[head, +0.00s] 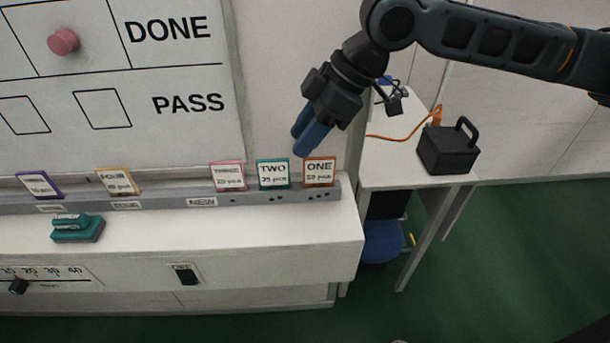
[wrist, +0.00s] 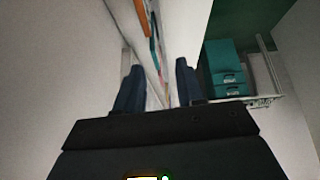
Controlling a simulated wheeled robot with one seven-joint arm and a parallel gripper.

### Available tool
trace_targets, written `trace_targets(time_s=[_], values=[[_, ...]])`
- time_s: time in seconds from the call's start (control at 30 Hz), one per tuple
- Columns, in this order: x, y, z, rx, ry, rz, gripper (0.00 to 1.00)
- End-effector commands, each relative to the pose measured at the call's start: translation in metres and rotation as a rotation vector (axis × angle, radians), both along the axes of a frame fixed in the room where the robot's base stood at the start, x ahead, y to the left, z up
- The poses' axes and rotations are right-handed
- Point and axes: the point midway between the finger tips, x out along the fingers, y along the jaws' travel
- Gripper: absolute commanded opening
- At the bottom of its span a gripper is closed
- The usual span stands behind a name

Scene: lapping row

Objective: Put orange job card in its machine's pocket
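The orange job card (head: 319,171), marked ONE, stands at the right end of a grey ledge (head: 160,204) below the whiteboard. In the wrist view an orange edge (wrist: 141,14), likely this card, shows at the top. My gripper (head: 303,140) is just above the card in the picture, pointing down, apart from it. In the wrist view my gripper (wrist: 159,78) has its two blue fingers apart with nothing between them. I cannot make out a machine's pocket with certainty.
Teal (head: 272,174), pink (head: 228,177), yellow (head: 118,182) and purple (head: 39,185) cards share the ledge. A teal eraser (head: 77,228) lies below it. A black box (head: 448,150) with a handle stands on the right table. Teal boxes (wrist: 222,68) sit on a shelf.

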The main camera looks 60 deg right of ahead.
Motion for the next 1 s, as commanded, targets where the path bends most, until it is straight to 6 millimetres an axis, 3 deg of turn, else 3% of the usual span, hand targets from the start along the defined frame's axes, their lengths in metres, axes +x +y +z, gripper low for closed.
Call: trace_targets(time_s=[0.1, 0.23, 0.57, 0.8, 1.0], values=[[-0.027, -0.027, -0.013, -0.05, 0.094, -0.031, 0.38], [-0.039, -0.037, -0.02, -0.067, 0.139, -0.043, 0.38], [-0.03, -0.031, -0.049, -0.067, 0.144, -0.042, 0.38], [-0.021, -0.025, -0.081, -0.066, 0.141, -0.043, 0.38], [-0.017, -0.022, -0.092, -0.066, 0.14, -0.044, 0.38]])
